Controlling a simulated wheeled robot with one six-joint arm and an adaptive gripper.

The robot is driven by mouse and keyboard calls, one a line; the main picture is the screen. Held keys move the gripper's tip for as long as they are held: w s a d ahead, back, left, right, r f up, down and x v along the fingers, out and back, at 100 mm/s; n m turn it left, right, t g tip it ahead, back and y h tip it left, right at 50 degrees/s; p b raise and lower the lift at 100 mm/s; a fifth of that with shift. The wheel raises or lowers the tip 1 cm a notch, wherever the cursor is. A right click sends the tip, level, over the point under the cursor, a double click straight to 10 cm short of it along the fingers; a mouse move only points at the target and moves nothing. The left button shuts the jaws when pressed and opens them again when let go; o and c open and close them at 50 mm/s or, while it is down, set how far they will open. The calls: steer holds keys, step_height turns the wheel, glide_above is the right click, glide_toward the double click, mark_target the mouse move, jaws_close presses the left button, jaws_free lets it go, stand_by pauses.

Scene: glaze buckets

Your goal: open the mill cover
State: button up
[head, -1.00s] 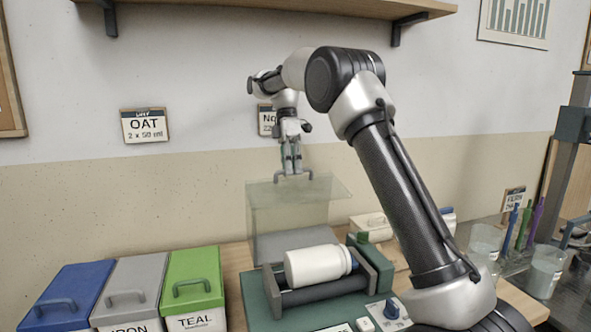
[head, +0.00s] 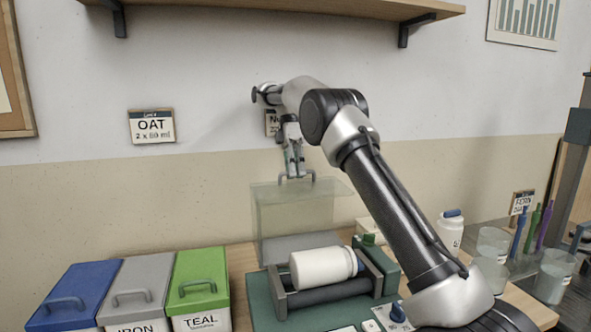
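The mill cover (head: 290,212) is a clear, greenish box lid, raised and standing up behind the mill. Its grey handle (head: 311,177) is at its upper edge. The mill (head: 262,305) has a green base with dark rollers, and a white jar (head: 322,267) lies on them in the open. My gripper (head: 296,174) points down at the handle, its fingers close together and seemingly closed on the handle's bar. The exact finger contact is small in the view.
Blue (head: 75,290), grey (head: 137,287) and green (head: 197,277) lidded bins stand at the left. A wooden shelf (head: 270,12) is on the wall above. Beakers (head: 553,273) and a white bottle (head: 450,232) stand at the right, beyond my arm.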

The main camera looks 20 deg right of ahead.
steer(key=shift+o, duration=0.9)
steer(key=shift+r, duration=0.1)
